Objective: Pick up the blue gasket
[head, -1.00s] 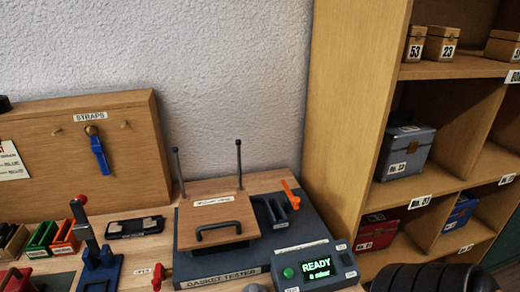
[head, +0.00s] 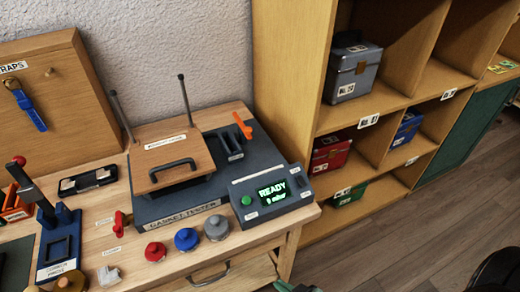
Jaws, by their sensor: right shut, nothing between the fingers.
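A blue round piece with a small knob-like top (head: 186,239), which looks like the blue gasket, sits on the wooden bench top in front of the gasket tester (head: 213,200). A red round piece (head: 155,251) is on its left and a grey one (head: 216,228) on its right. My left gripper is not in view.
The tester's hinged wooden lid (head: 170,158) has a black handle; its control box (head: 270,193) reads READY. A blue press (head: 58,240) stands left. A blue strap (head: 30,108) hangs on a board. A shelf (head: 290,95) with coloured boxes stands right. Open floor lies beyond the bench's right end.

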